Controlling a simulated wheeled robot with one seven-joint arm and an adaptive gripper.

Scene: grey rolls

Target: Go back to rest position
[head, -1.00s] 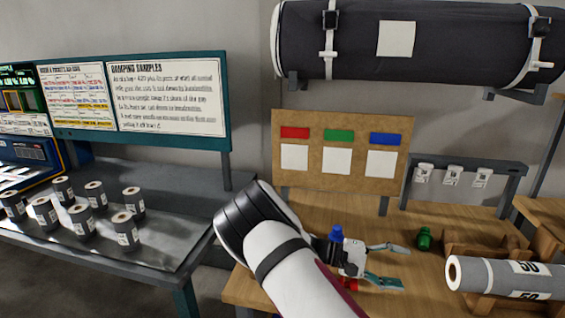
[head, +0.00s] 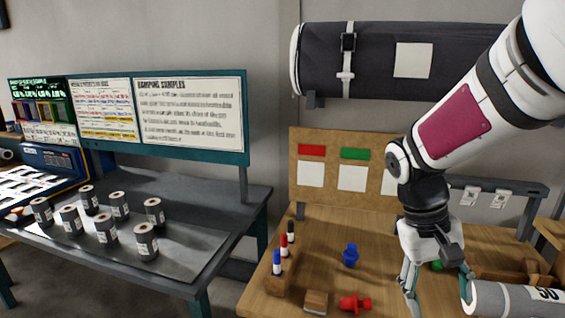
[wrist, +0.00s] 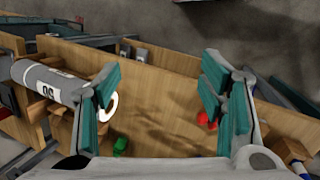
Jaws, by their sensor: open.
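My gripper (head: 438,284) points down over the right part of the wooden table (head: 245,298) in the head view, with its fingers spread and nothing between them. My arm rises from it to the upper right. The wrist view also shows the open gripper (wrist: 166,92) with teal finger pads wide apart above the wood. A large grey roll marked 50 (head: 520,298) lies beside the right finger in the head view. It also shows at the left in the wrist view (wrist: 45,80).
A blue piece (head: 350,256), a red piece (head: 355,303) and a partly hidden green piece (head: 437,266) are on the table. A wooden holder with markers (head: 277,284) stands at its left. Several small grey rolls (head: 107,231) stand on the grey bench. My arm hides part of the colour board (head: 325,171).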

